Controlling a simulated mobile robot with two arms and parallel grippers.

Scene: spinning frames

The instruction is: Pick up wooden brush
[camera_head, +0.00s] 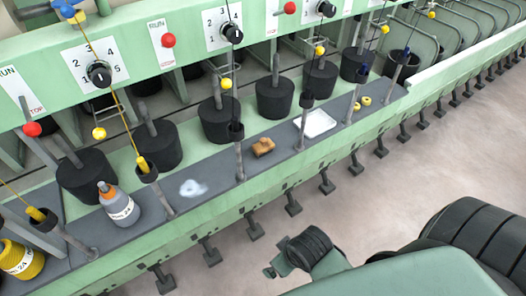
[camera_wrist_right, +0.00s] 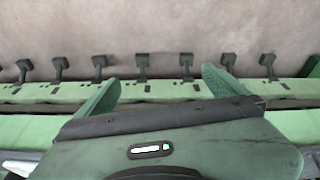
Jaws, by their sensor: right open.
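The wooden brush (camera_head: 263,147) lies on the dark grey shelf (camera_head: 222,170) of the spinning frame, near the middle of the head view. It is small and orange-brown. My right arm comes in at the lower right of the head view, with its gripper (camera_head: 275,268) out over the floor side, below and apart from the brush. In the right wrist view the gripper (camera_wrist_right: 160,88) shows two green fingers spread wide with nothing between them. The brush is not visible in the wrist view. My left gripper is not in view.
A white tray (camera_head: 315,124) and yellow rings (camera_head: 365,101) lie right of the brush. A whitish fibre tuft (camera_head: 193,188), a grey bottle (camera_head: 119,205) and a yellow spool (camera_head: 20,261) are to its left. Thin upright posts (camera_head: 239,160) line the shelf. The floor (camera_head: 400,190) is clear.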

